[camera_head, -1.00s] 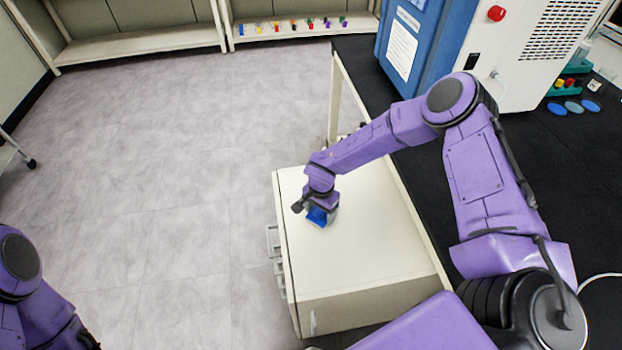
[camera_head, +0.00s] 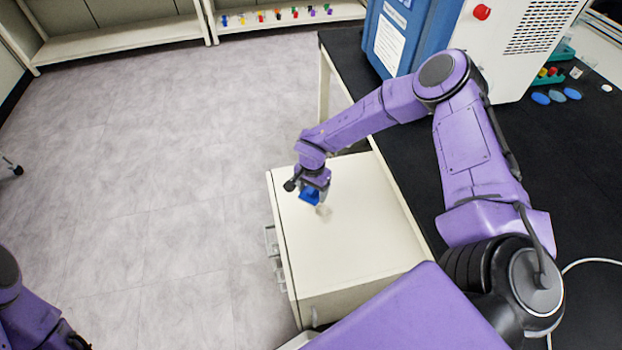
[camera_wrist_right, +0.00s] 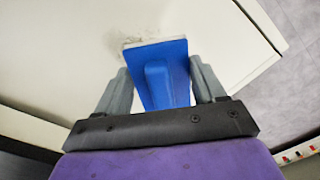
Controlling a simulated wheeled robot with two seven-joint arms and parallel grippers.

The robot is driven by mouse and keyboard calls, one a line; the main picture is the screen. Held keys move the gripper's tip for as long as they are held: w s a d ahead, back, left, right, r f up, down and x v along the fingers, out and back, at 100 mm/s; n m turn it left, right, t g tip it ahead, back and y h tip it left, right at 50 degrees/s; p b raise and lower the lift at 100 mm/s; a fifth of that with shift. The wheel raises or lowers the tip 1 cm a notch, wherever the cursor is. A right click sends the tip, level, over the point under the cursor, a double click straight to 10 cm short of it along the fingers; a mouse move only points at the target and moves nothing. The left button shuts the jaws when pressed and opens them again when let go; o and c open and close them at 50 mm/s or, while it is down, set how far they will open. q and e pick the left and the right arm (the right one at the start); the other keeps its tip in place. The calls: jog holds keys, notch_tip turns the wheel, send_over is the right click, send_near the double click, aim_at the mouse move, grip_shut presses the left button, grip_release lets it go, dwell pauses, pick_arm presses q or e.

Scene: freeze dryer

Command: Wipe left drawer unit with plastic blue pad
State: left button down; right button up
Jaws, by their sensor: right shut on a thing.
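The left drawer unit (camera_head: 365,235) is a cream cabinet with a flat top and handles on its left side. The blue plastic pad (camera_head: 309,196) is over the far left part of that top; I cannot tell if it touches. My right gripper (camera_head: 313,183) is shut on the pad. In the right wrist view the pad's blue handle (camera_wrist_right: 158,85) sits between the grey fingers. A faint grey smudge (camera_head: 323,211) shows on the top beside the pad, and also at the pad's edge in the wrist view (camera_wrist_right: 132,41). My left gripper (camera_head: 78,342) is barely visible at the bottom left; its jaws are unclear.
A black bench (camera_head: 545,170) stands to the right, with a blue and white machine (camera_head: 515,45) and blue oval items (camera_head: 556,96) on it. A low shelf (camera_head: 285,20) with small coloured items is at the back. The floor (camera_head: 150,190) left of the unit is clear.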

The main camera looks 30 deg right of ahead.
notch_tip(320, 180, up, 2)
jog(key=shift+r+p, duration=0.1)
jog(key=shift+p, duration=0.5)
jog(key=shift+r+p, duration=0.3)
jog(key=shift+r, duration=0.05)
jog(key=shift+f, duration=0.1)
